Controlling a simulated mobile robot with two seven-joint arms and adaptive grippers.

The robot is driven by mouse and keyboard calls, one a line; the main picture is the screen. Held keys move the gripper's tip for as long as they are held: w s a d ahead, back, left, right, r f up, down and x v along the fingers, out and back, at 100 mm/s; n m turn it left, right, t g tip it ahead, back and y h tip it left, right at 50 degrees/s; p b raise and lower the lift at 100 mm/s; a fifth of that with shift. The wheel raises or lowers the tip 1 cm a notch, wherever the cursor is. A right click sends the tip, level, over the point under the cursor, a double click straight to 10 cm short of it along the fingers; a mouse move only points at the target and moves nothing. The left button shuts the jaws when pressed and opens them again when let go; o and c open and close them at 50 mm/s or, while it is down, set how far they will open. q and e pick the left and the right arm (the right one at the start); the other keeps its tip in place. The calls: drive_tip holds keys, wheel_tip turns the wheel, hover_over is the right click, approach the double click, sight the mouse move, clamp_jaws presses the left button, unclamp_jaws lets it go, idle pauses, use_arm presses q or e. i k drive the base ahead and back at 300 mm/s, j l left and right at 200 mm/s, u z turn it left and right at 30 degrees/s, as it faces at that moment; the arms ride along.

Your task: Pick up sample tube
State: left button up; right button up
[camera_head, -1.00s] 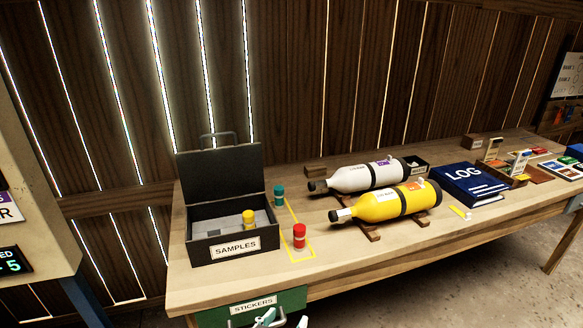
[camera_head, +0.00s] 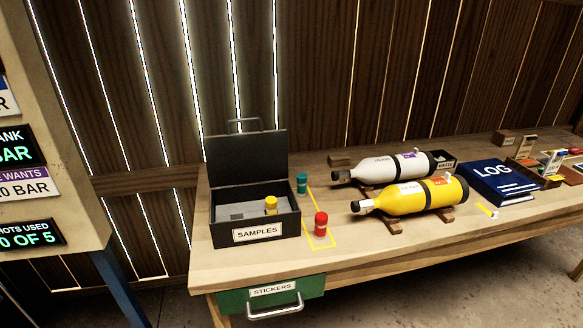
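A red-capped sample tube (camera_head: 320,223) stands upright on the bench inside a yellow outlined area, right of the samples box. A teal tube (camera_head: 302,183) stands upright behind it, close to the box's right side. A yellow tube (camera_head: 271,205) stands inside the open black box labelled SAMPLES (camera_head: 225,237). Neither of my grippers shows in the head view now.
The wooden bench (camera_head: 330,262) has free room in front of the tubes. A white cylinder (camera_head: 375,172) and a yellow cylinder (camera_head: 405,200) lie on wooden cradles to the right. A blue LOG book (camera_head: 497,180) lies beyond them. A green STICKERS drawer (camera_head: 250,303) is under the bench front. A display panel (camera_head: 40,130) stands at left.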

sight(271, 202)
drive_tip(key=i+l, duration=0.1)
drive_tip(key=l, duration=0.65)
drive_tip(key=i+l+u, duration=0.15)
drive_tip(key=l, duration=0.6)
